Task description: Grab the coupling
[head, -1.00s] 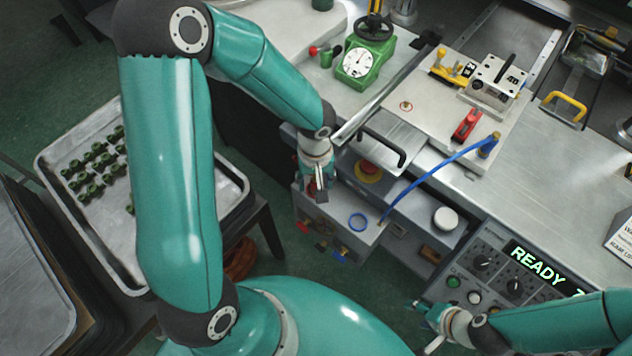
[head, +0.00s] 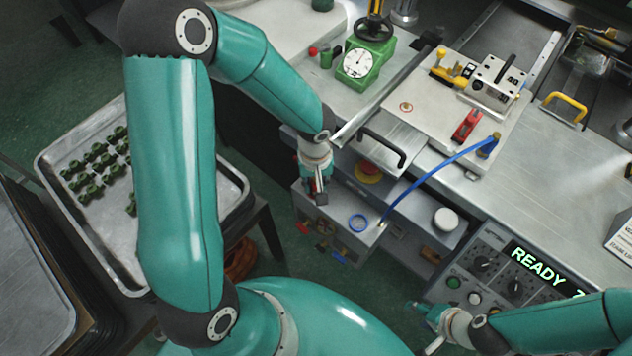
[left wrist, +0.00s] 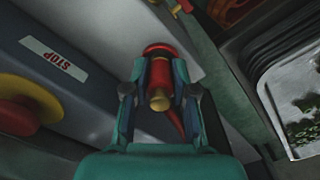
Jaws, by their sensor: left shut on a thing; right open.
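The coupling (left wrist: 159,82) has a red body and a brass-coloured end. In the left wrist view it sits between the two fingers of my left gripper (left wrist: 160,95), which is shut on it. In the head view my left gripper (head: 317,190) points down at the left end of the grey cabinet, and the coupling is mostly hidden by the fingers. My right gripper (head: 428,325) is open and empty, low in the head view beside the control panel.
A blue hose (head: 432,180) arches over the cabinet front. A red stop button on a yellow base (head: 367,172) is close to my left gripper. A tray (head: 95,245) of green parts stands at left. A green gauge press (head: 366,58) is on the bench behind.

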